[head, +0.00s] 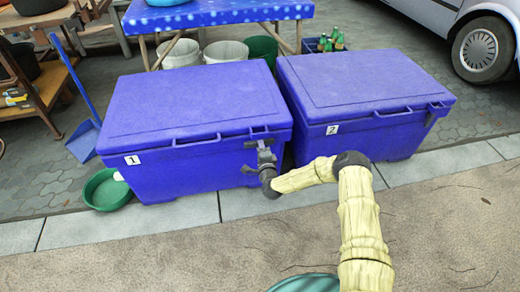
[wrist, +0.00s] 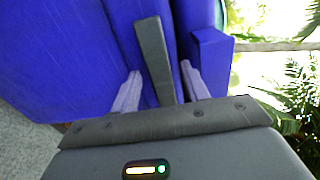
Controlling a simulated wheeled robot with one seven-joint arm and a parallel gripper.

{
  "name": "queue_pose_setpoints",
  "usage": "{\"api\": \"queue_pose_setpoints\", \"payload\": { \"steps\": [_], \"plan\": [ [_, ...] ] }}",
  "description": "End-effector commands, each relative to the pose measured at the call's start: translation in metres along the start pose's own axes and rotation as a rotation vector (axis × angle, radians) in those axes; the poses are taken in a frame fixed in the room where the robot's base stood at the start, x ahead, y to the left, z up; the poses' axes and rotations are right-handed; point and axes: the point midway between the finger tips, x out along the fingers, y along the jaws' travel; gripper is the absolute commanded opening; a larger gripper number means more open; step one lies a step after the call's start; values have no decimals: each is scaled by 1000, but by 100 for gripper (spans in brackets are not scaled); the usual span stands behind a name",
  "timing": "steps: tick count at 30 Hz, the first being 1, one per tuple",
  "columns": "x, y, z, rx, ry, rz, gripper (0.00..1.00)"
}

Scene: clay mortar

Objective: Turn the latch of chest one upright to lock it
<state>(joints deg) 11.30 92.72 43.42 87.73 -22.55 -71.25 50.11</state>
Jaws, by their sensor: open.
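Chest one (head: 190,112) is a blue cooler-like box with a "1" label and a closed lid, in the left half of the head view. My gripper (head: 262,150) is at the right part of its front, just below the lid edge. In the wrist view, a grey latch bar (wrist: 153,50) runs roughly along the chest's lid seam, so it lies sideways rather than upright. My gripper's two pale fingers (wrist: 160,86) are open, one on each side of the bar, with gaps visible. In the head view my gripper largely hides the latch.
Chest two (head: 365,85), also blue and closed, stands close on the right. A green basin (head: 108,190) and a blue dustpan (head: 84,138) are at the left. A blue table (head: 215,14) and buckets (head: 226,51) stand behind. The pavement in front is clear.

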Motion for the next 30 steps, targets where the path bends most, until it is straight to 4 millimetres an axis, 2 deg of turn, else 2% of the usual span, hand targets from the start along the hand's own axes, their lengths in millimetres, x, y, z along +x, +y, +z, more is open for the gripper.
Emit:
{"api": "queue_pose_setpoints", "payload": {
  "steps": [7, 14, 23, 30],
  "plan": [
    [1, 0, -1, 0, 1, 0, 45],
    [0, 0, -1, 0, 2, 0, 1],
    [0, 0, -1, -19, 2, 0, 1],
    [0, -1, -1, -104, 1, -1, 1]
  ]
}}
